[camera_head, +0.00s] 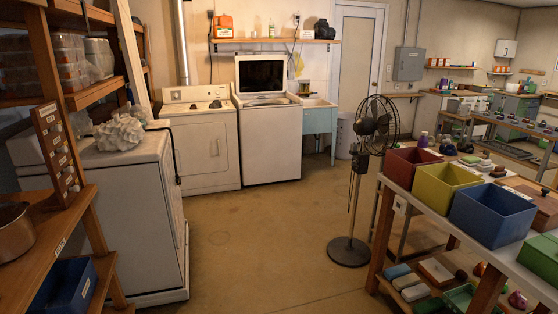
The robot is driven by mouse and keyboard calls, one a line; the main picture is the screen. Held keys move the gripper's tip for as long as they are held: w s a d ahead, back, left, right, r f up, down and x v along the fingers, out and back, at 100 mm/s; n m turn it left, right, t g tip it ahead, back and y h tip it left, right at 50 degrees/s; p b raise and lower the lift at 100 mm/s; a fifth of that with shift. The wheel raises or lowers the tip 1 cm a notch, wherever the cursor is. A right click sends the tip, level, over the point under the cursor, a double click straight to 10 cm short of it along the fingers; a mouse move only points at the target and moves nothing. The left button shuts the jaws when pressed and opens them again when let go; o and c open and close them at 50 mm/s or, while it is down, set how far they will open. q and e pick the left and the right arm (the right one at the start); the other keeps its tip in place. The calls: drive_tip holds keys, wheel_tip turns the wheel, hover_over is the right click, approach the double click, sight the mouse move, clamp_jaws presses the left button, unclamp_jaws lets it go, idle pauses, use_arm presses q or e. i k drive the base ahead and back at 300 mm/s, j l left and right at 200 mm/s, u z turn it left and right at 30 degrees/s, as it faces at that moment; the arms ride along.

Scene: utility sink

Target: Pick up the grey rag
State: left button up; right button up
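I cannot pick out the grey rag with certainty. A pale, crumpled, lumpy thing (120,133) lies on top of the white appliance (135,215) at the left, and I cannot tell if it is cloth. Small dark things (215,104) sit on the dryer (205,150) at the back, too small to make out. The utility sink (320,122), pale teal, stands at the back wall right of the open-lidded washer (270,140). Its basin's inside is mostly hidden. Neither of my grippers shows in this view.
The brown floor in the middle is clear up to the washer and dryer. A black pedestal fan (349,250) stands right of centre. A bench with red, yellow and blue bins (492,216) fills the right front. Wooden shelving (78,235) lines the left.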

sight(216, 103)
drive_tip(key=i+u, duration=0.1)
drive_tip(key=i, duration=5.65)
